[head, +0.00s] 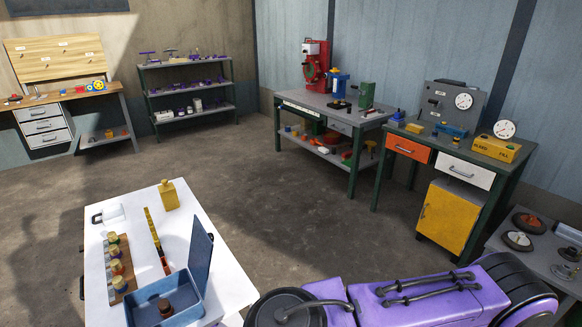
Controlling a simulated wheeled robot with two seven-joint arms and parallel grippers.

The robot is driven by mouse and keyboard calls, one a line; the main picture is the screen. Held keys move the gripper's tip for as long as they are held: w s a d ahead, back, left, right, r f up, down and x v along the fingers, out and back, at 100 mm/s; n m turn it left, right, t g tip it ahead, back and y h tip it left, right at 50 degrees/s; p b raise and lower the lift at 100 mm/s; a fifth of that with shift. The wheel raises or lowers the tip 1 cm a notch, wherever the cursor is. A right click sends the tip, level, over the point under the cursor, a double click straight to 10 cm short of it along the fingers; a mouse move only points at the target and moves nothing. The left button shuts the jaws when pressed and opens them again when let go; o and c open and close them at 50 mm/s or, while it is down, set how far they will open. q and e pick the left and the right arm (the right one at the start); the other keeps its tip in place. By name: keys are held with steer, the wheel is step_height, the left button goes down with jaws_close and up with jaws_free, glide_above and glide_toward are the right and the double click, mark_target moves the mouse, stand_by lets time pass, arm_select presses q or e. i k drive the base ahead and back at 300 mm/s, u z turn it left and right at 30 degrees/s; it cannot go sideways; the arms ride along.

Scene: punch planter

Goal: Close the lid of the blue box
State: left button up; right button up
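The blue box (146,291) stands near the front of a white table, at the bottom left of the head view. Its lid (198,257) is open and stands up, leaning a little, along the box's back right side. A small dark brown, round-topped object (165,308) sits inside the box. The box's lower front is close to the picture's bottom edge. Neither of my grippers shows in the head view.
Workbenches and shelves line the walls. The floor between is clear.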

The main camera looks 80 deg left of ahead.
mark_target(201, 246)
steer(key=u, duration=0.8)
steer(key=i, duration=1.95)
steer(key=u, duration=4.25)
steer(key=i, duration=1)
